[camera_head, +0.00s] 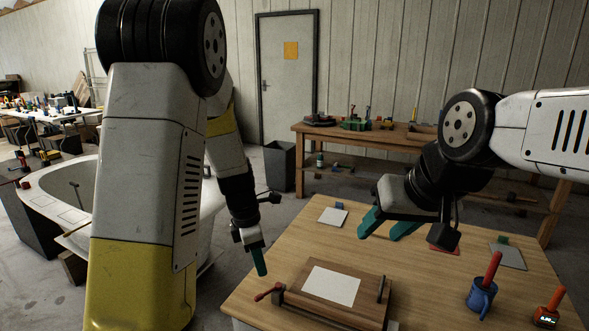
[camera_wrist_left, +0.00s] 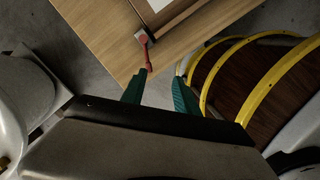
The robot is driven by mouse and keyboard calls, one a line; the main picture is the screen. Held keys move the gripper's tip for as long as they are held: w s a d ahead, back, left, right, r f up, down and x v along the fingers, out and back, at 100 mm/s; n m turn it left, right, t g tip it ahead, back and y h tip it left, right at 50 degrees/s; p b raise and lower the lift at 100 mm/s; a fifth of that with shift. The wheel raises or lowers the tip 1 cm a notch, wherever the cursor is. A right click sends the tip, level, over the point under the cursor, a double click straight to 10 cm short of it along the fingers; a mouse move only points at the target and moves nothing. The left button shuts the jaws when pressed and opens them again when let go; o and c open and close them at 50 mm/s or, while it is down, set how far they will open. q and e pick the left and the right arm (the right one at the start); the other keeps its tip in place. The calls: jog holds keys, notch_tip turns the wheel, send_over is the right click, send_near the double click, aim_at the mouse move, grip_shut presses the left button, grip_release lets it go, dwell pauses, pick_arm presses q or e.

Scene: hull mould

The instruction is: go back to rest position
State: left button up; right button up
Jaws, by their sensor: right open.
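My left gripper (camera_head: 260,262) hangs fingers down at the left edge of the wooden table (camera_head: 420,285). In the left wrist view its two green fingers (camera_wrist_left: 158,94) are apart with nothing between them. A red-handled part (camera_wrist_left: 146,52) of the clamp board lies just beyond the fingertips in that view, apart from them. My right gripper (camera_head: 388,228) is above the table's middle, its green fingers spread and empty, pointing down and left. My left arm hides much of the left side of the head view.
A brown board with white sheet (camera_head: 332,286) and red handle lies on the table. A blue mug holding a red tool (camera_head: 482,294) and an orange device (camera_head: 547,315) stand at right. A white hull mould (camera_head: 62,190) stands left. A bin (camera_head: 280,166) and workbench (camera_head: 365,135) are behind.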

pick_arm(q)
jog(key=s+a+r+m+t, duration=0.2)
jog(key=s+r+m+t, duration=0.1)
jog(key=s+r+m, duration=0.5)
jog(key=s+a+r+m+t, duration=0.2)
jog(key=s+r+m, duration=0.6)
jog(key=r+m, duration=0.5)
jog(key=shift+s+r+m+t, duration=0.25)
jog(key=shift+m+t, duration=0.15)
jog(key=shift+m, duration=0.2)
